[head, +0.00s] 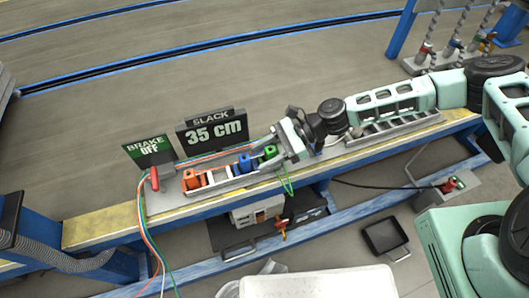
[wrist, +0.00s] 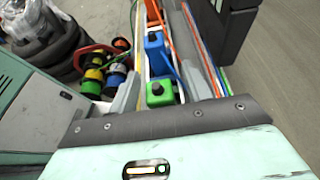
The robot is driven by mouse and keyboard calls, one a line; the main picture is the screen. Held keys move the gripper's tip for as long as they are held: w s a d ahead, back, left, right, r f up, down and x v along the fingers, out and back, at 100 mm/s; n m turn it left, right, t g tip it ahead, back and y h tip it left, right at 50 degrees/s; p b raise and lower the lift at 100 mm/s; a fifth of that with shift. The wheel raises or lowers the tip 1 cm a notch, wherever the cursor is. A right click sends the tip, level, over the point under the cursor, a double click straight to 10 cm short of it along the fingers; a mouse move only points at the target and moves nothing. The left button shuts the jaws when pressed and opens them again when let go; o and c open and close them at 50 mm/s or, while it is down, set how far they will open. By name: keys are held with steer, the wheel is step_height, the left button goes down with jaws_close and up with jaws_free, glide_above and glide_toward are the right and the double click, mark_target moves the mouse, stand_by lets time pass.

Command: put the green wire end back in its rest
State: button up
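The green wire end (head: 270,152) is at the right end of a white rest (head: 222,182) on the bench, in line with the blue wire end (head: 245,163) and the orange wire end (head: 191,180). A green wire loop (head: 287,182) hangs over the bench's front edge. My gripper (head: 272,143) is right at the green end. In the wrist view, the green end (wrist: 160,92) lies between my two grey fingers, with gaps showing on both sides, so the gripper looks open. The blue end (wrist: 158,54) is just beyond. Whether the green end is fully seated is hard to tell.
A sign (head: 212,132) reads "SLACK 35 cm", and another (head: 150,150) reads "BRAKE OFF"; both stand behind the rest. A red lever (head: 154,178) is at its left. A grey rack (head: 395,128) lies to the right under my arm.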

steer(key=shift+d+f, duration=0.2)
steer(key=shift+f, duration=0.05)
steer(key=p+v, duration=0.1)
steer(key=v, duration=1.6)
steer(key=shift+w+d+r, duration=0.1)
steer(key=shift+r, duration=0.05)
steer(key=s+a+r+n+t+h, duration=0.2)
steer(key=s+r+n+h, duration=0.4)
steer(key=s+r+n, duration=0.5)
steer(key=s+a+r+n+t+h, duration=0.2)
steer(key=s+r+n+h, duration=0.4)
steer(key=s+r+n, duration=0.45)
step_height(320, 180, up, 14)
steer(key=p, duration=1.4)
steer(key=shift+r+n, duration=0.15)
steer(key=shift+n, duration=0.3)
